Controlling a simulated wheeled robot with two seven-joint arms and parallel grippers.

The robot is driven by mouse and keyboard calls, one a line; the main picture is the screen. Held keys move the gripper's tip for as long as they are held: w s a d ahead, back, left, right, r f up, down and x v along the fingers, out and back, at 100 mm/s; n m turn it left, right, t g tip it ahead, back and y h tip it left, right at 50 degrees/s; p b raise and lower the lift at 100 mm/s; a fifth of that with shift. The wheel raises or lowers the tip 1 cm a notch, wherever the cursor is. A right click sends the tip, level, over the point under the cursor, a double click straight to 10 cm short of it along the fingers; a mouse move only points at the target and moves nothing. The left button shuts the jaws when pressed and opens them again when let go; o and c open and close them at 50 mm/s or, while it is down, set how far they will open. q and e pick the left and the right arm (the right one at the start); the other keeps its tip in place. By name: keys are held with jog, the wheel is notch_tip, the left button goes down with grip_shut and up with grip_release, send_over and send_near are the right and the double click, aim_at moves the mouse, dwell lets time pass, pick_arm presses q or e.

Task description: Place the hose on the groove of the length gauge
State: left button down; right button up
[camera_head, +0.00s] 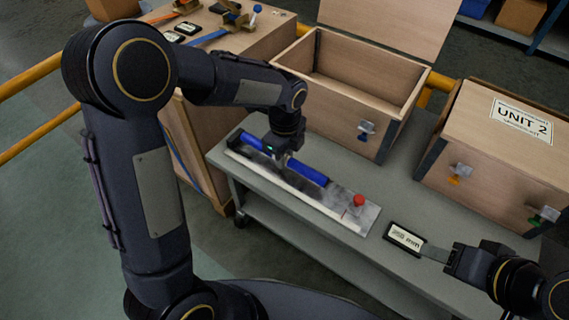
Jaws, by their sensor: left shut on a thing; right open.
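The blue hose (307,173) lies lengthwise along the length gauge (334,206), a long pale metal bar with a red knob (359,200) near its right end. The hose looks to be in or just above the groove; I cannot tell whether it rests fully in it. My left gripper (281,158) comes down from above and is shut on the hose near its middle, hiding that part. My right gripper (449,257) is open at the lower right, beside a dark-framed label reading about 250 mm (405,239).
The gauge sits on a grey cart top (390,197). Behind it stand an open wooden box (340,106) and a closed wooden box marked UNIT 2 (501,150). A wooden cabinet (255,48) with tools is at the back left. Yellow rails (32,80) run at the left.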

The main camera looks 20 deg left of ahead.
pick_arm(q)
notch_tip(320, 180, down, 3)
jog(key=shift+f+b, duration=0.1)
jog(key=shift+b, duration=0.3)
